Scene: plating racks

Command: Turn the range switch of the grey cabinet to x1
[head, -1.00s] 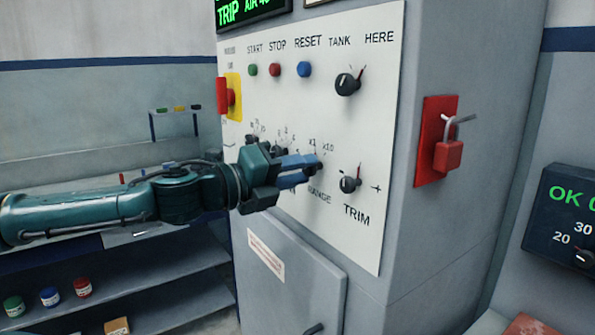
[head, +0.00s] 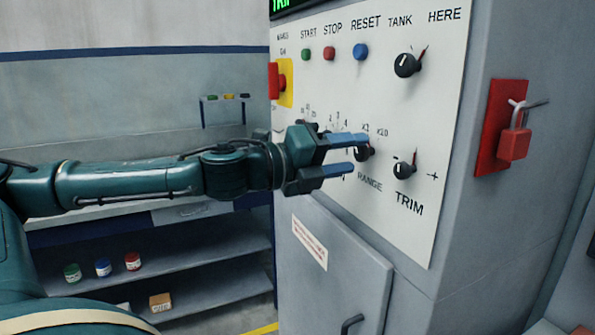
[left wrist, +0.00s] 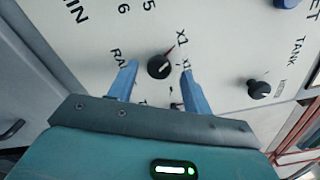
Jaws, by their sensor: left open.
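The grey cabinet (head: 455,200) has a white panel with a black RANGE switch (head: 365,152) between the x1 and x10 labels above and the word RANGE below. My left gripper (head: 357,154) is open, its two blue fingers apart at the switch. In the left wrist view the RANGE switch (left wrist: 159,66) sits between the spread fingertips (left wrist: 158,72), with a gap on each side. There a thin red line runs from the knob toward the x1 label (left wrist: 181,35). The small pale mark on the knob is too small to read surely. My right gripper is not in view.
The TRIM knob (head: 404,170) is close below right of my fingers. The TANK knob (head: 407,65) and START, STOP and RESET buttons (head: 360,51) are above. A red padlock (head: 514,143) hangs on the cabinet side. Shelves with jars (head: 103,268) stand at left.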

